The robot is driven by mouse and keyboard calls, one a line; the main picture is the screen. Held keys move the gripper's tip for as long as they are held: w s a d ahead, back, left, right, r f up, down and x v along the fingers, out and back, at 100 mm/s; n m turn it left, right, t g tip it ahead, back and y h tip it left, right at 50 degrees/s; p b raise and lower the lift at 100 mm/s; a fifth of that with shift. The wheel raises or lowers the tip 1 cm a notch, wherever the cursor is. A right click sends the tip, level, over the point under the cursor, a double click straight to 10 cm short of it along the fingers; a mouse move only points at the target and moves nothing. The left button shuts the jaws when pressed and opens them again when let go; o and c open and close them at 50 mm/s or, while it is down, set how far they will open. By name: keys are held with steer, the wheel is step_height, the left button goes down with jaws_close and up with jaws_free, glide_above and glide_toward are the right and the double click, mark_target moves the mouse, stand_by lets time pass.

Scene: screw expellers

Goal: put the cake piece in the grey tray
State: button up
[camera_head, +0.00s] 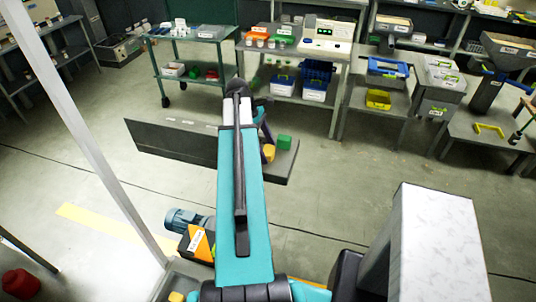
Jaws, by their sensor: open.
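My arm reaches forward from the bottom middle, and its teal link hides most of its far end. A part of my gripper (266,135) shows just right of the link, over a dark flat-topped bench; the jaws are open. A small orange-yellow piece (268,153) shows right below it; I cannot tell whether it is the cake piece or whether the gripper touches it. A green block (284,142) sits beside it on the bench. A shallow grey tray (209,32) lies on the teal trolley's top at the back, far beyond my gripper.
The dark bench (170,140) lies across the middle. The teal trolley (190,47) and tables with blue bins (316,72) and a yellow bin (378,99) line the back. A blue-grey motor (186,221) is left of my arm. A pale post (85,130) crosses the left.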

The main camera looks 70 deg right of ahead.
mark_target(266, 150)
steer(key=c, duration=1.2)
steer(key=shift+r, duration=0.15)
steer(key=shift+r+b, duration=1.6)
steer(key=shift+r, duration=3.3)
